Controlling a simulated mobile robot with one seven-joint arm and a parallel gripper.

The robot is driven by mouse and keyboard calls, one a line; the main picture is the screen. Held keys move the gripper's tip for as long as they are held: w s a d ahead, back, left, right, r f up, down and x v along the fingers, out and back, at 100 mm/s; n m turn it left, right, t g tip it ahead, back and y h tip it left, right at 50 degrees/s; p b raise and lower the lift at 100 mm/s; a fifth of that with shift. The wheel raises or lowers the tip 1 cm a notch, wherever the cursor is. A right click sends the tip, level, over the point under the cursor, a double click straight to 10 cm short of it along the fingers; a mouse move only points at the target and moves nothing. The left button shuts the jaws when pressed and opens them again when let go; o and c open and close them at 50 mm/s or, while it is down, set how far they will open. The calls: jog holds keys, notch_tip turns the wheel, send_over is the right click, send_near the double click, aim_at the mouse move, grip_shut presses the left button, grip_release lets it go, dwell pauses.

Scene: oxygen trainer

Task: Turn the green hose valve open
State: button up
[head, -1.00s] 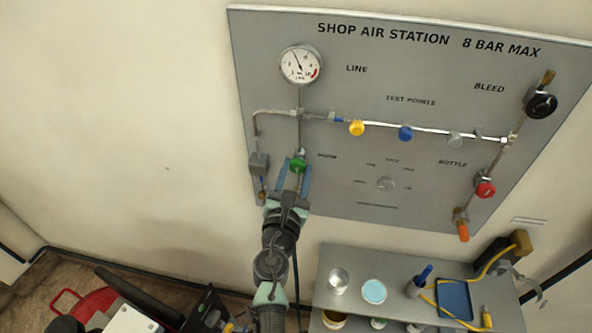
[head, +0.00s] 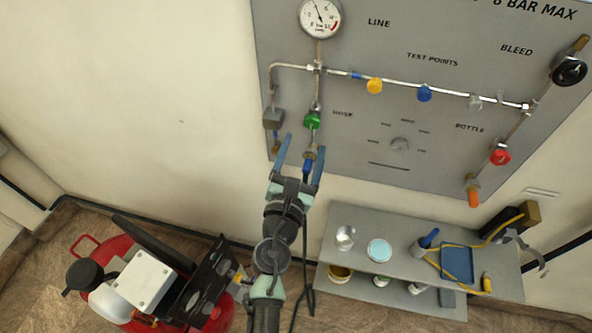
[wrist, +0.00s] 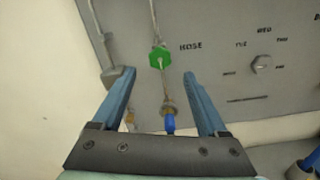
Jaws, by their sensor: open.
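The green hose valve (head: 312,120) is a small green knob on a vertical pipe of the grey panel, left of the HOSE label. In the wrist view the green valve (wrist: 159,58) shows as a faceted knob beyond my fingertips, unobstructed. My gripper (head: 301,143) is open, with its two blue fingers apart and nothing between them touching the knob. It is below the valve in the head view. In the wrist view my gripper (wrist: 158,74) has the hose fitting with a blue end (wrist: 169,122) showing between its fingers, below the valve.
The panel carries a gauge (head: 320,17), a grey box (head: 273,118) left of the valve, a red knob (head: 500,154) and a black bleed knob (head: 569,70). A grey shelf (head: 350,217) with cups stands below right. A red compressor (head: 95,250) stands at lower left.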

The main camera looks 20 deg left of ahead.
jog(key=s+d, duration=0.1)
jog(key=s, duration=0.5)
jog(key=shift+d, duration=0.1)
dwell(0.4)
jog(key=w+d+r+m+t+h+b, duration=0.3)
jog(key=d+r+m, duration=0.3)
jog(key=r+m, duration=0.5)
jog(key=w+d+r+m+t+h+b, duration=0.2)
jog(key=d+r+m, duration=0.4)
jog(key=r+m, duration=0.5)
jog(key=s+d+r+m+t+b, duration=0.1)
jog(key=s+r+m, duration=0.3)
jog(key=r, duration=0.3)
jog(key=s+d+r+m+t+y+b, duration=0.1)
jog(key=s+r+m+t, duration=0.1)
jog(key=s+r+m, duration=0.2)
jog(key=s+d+r+m+t+b, duration=0.1)
jog(key=s+r+m, duration=0.3)
jog(key=r, duration=0.7)
jog(key=shift+s+d+m+t+y+b, duration=0.3)
jog(key=shift+d+m+t+b, duration=0.15)
jog(key=shift+d+m, duration=0.2)
